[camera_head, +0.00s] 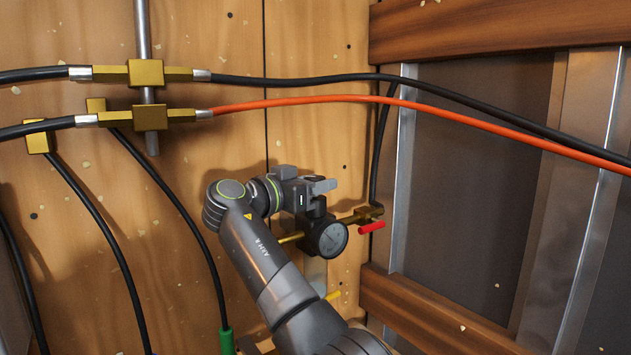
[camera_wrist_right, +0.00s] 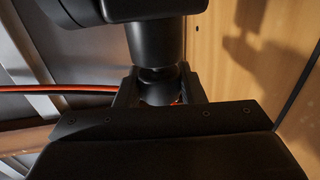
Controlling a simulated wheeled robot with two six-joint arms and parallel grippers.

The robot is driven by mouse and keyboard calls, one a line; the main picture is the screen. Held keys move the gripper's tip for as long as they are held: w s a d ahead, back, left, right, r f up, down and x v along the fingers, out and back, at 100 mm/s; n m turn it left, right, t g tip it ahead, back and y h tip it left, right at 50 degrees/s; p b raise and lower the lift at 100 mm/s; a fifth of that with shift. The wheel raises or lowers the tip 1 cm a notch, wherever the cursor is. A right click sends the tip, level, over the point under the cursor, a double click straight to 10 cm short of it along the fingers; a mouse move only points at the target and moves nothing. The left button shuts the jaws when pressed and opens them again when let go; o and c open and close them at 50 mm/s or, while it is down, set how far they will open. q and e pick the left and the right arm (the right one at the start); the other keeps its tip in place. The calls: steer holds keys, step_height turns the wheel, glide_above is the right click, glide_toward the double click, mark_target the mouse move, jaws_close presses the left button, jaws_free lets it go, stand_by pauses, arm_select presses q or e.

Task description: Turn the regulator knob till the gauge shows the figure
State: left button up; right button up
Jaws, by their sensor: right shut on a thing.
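The round pressure gauge (camera_head: 333,239) has a dark face and sits on the front of the regulator by the plank wall. Its needle and figures are too small to read. My right gripper (camera_head: 318,192) is directly above the regulator, shut on its knob. In the wrist view the black regulator knob (camera_wrist_right: 158,90) is between the two fingers of my right gripper (camera_wrist_right: 158,80), with a black cylindrical body (camera_wrist_right: 156,45) beyond it. In the head view the gripper largely hides the knob. My left gripper is not in view.
A brass fitting (camera_head: 362,215) with a red lever (camera_head: 371,227) is right of the gauge. A black hose (camera_head: 378,150) runs up from it. An orange hose (camera_head: 400,101) and a black hose (camera_head: 300,82) cross above my arm. A metal stud (camera_head: 402,170) stands at right.

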steer(key=shift+m+g+h, duration=0.4)
steer(key=shift+m+g, duration=0.1)
stand_by(0.4)
steer(key=o, duration=1)
steer(key=shift+f+n+t+y+b, duration=0.1)
steer(key=shift+n+t+y+b, duration=0.25)
steer(key=shift+n+t+y, duration=0.6)
